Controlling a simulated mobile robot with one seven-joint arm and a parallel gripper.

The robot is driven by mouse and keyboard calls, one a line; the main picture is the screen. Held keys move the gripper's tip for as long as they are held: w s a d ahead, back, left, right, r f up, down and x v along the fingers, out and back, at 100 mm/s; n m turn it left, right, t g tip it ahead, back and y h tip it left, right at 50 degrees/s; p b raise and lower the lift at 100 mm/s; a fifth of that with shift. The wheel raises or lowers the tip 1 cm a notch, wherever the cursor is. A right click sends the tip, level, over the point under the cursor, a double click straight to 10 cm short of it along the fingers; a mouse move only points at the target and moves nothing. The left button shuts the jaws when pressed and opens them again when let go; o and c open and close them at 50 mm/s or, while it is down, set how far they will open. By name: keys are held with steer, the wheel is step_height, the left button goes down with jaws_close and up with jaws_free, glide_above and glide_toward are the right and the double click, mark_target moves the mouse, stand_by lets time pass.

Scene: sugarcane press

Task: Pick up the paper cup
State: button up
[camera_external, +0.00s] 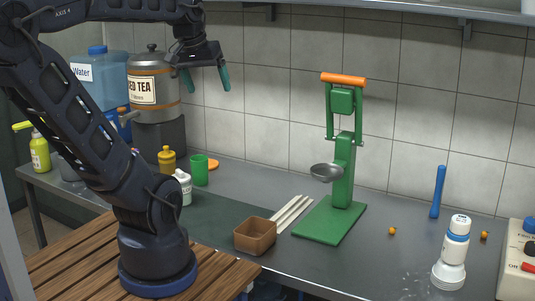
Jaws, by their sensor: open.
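A plain green cup (200,170) stands upright on the grey counter, left of the middle; I cannot tell from its look whether it is paper. No other thing in view is clearly a paper cup. My gripper (205,79) hangs high above the counter with its two teal fingers spread apart and pointing down. It is open and empty. In the picture it is above the green cup, well apart from it.
A yellow bottle (167,159) and white bottle (184,187) stand beside the green cup. The tea dispenser (153,98) is behind them. A brown box (255,236), white sticks (290,213) and the green press (342,170) are further right.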

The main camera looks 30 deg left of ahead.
steer(key=w+a+n+t+h, duration=0.3)
steer(key=w+a+n, duration=0.2)
steer(key=a+n, duration=0.65)
steer(key=w+a+n+t+h, duration=0.3)
steer(key=w+a+n, duration=0.45)
steer(key=a, duration=0.65)
steer(key=s+a+n+t+y, duration=0.3)
steer(key=s+a+n, duration=0.3)
steer(key=a, duration=0.4)
steer(key=s+a+n+t+y, duration=0.25)
steer(key=s+a+n, duration=0.3)
steer(key=a, duration=0.45)
steer(key=s+a+n+t+y, duration=0.2)
steer(key=s+a+n+y, duration=0.25)
steer(key=s+a, duration=0.4)
step_height(320, 180, down, 38)
steer(key=w+a, duration=0.2)
steer(key=w, duration=0.1)
steer(key=shift+n+h, duration=0.3)
steer(key=shift+n, duration=0.1)
steer(key=w, duration=0.3)
steer(key=w+a, duration=0.1)
steer(key=w, duration=0.5)
steer(key=shift+w+a, duration=0.25)
steer(key=c, duration=1)
